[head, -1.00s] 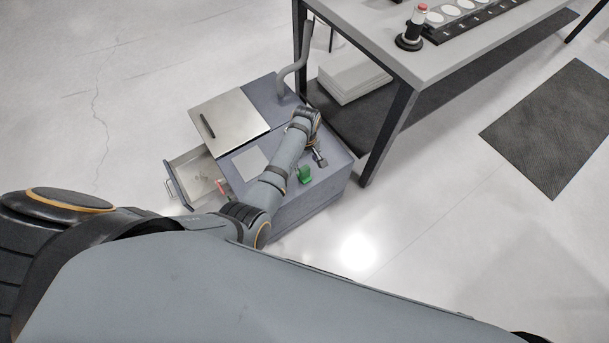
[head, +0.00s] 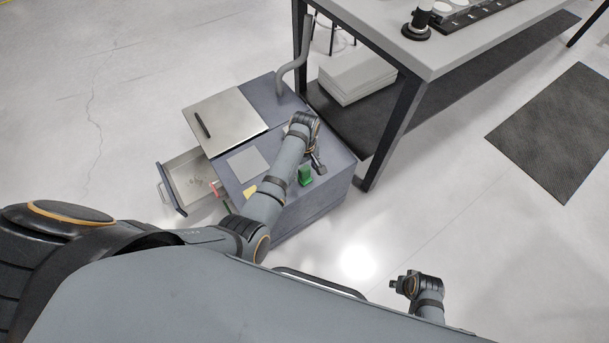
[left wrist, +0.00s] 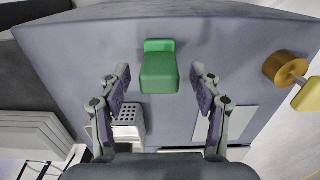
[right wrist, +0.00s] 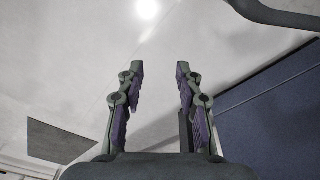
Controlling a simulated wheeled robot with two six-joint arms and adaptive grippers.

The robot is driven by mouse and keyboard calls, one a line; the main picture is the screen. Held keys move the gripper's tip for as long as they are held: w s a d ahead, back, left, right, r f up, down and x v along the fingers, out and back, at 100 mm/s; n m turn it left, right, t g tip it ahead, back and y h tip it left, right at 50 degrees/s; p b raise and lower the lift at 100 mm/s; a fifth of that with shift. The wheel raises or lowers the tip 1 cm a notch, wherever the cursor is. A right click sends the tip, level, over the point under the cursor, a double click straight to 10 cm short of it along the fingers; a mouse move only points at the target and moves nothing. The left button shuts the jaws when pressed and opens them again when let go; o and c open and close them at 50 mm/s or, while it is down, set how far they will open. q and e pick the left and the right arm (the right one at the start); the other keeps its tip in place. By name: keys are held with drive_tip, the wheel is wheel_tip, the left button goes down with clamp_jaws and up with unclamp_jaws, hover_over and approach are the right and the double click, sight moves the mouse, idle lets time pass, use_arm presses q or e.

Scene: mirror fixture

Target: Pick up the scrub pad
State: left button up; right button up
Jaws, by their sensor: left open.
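The green scrub pad (head: 305,175) lies on the top of the grey cart (head: 290,213), near its front right side. In the left wrist view the pad (left wrist: 159,73) is centred ahead, with one end raised. My left gripper (head: 318,163) is just beside it in the head view. In the left wrist view my left gripper (left wrist: 160,85) is open, its fingers on either side of the pad's line with gaps showing. My right gripper (head: 396,285) is open and empty, low and to the right of the cart; it also shows in the right wrist view (right wrist: 159,70).
An open drawer (head: 168,188) sticks out of the cart's left side. A metal lid (head: 225,118) and a grey square (head: 248,164) are on top. A brass knob-like object (left wrist: 284,70) and white perforated box (left wrist: 129,119) are nearby. A workbench (head: 425,62) stands behind right.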

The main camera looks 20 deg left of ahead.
sight(303, 169)
use_arm(q)
drive_tip(key=c, duration=1.3)
drive_tip(key=shift+o, duration=0.2)
